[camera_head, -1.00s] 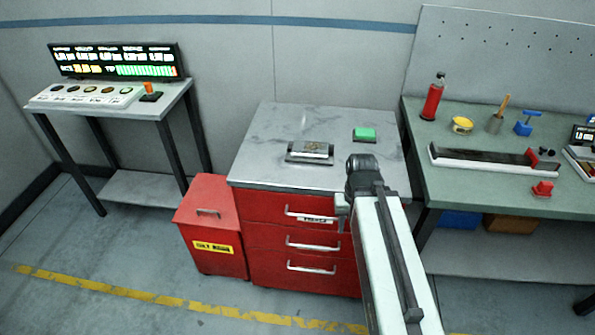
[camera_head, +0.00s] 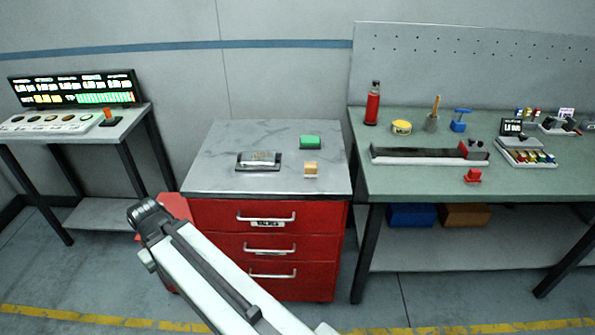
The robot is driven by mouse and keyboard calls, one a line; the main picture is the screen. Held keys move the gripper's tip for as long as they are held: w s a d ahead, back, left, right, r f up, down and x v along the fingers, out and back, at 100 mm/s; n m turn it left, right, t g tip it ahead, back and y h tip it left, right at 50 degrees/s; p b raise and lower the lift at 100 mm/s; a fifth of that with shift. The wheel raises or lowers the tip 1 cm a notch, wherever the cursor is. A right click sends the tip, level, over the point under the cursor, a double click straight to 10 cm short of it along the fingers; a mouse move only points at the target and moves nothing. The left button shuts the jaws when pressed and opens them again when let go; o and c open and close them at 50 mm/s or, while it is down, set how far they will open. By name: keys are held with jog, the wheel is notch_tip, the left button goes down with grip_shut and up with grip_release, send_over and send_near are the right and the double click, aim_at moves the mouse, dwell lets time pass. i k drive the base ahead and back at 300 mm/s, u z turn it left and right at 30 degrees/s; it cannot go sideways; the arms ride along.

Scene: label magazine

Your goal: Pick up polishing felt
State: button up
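On the grey top of the red drawer cabinet (camera_head: 230,140) lie a green block (camera_head: 310,142) with a dark lower edge, a small tan block (camera_head: 311,169) with a pale lower edge, and a flat metal plate on a dark base (camera_head: 259,161). I cannot tell for sure which of these is the polishing felt. My arm reaches up from the bottom of the picture, and its dark joint is left of the cabinet. The fingers of my gripper do not show. Nothing held is visible.
A green workbench (camera_head: 400,185) with tools, a long dark rail (camera_head: 415,155) and a red bottle (camera_head: 372,104) stands at right. A console table (camera_head: 78,138) with a lit display (camera_head: 75,88) is at left. My arm largely hides a red bin (camera_head: 172,203).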

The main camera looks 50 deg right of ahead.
aim_at(311, 169)
jog(key=u, duration=0.1)
jog(key=i, duration=1)
jog(key=z, duration=0.1)
